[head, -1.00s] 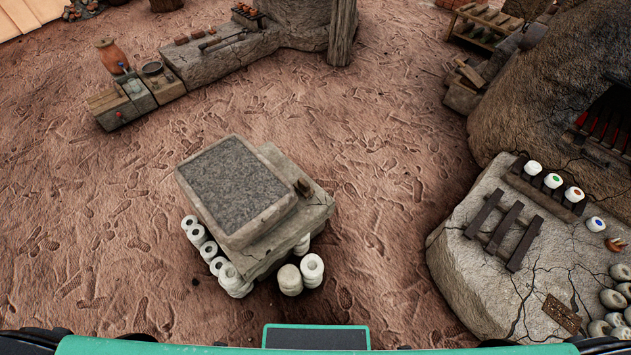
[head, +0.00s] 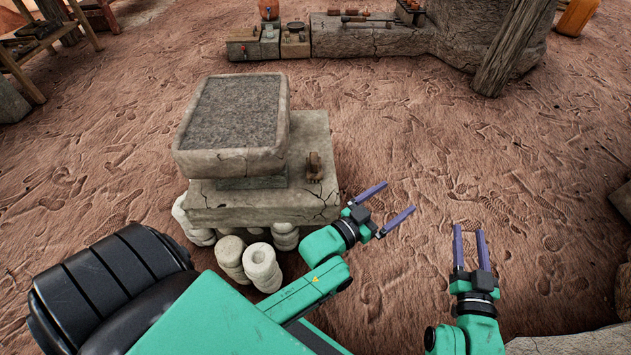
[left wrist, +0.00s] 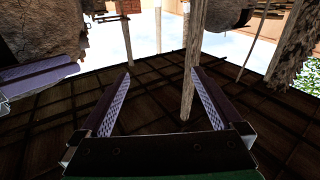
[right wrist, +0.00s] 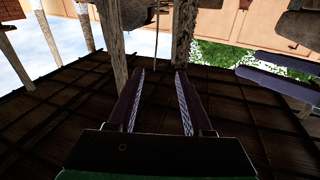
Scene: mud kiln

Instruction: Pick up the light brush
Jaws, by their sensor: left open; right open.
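I cannot make out a light brush for certain in any view. A small brown object (head: 314,166) stands on the stone table (head: 318,195), too small to identify. A long thin tool (head: 367,19) lies on the far low stone ledge. My left gripper (head: 400,196) is open and empty, in front and to the right of the table; its fingers also show in the left wrist view (left wrist: 160,75). My right gripper (head: 469,230) is open and empty further right, over bare ground; it also shows in the right wrist view (right wrist: 160,74). Both wrist views face the roof and posts.
A wooden post (head: 513,48) leans at the back right. A wooden bench (head: 45,45) is at the far left.

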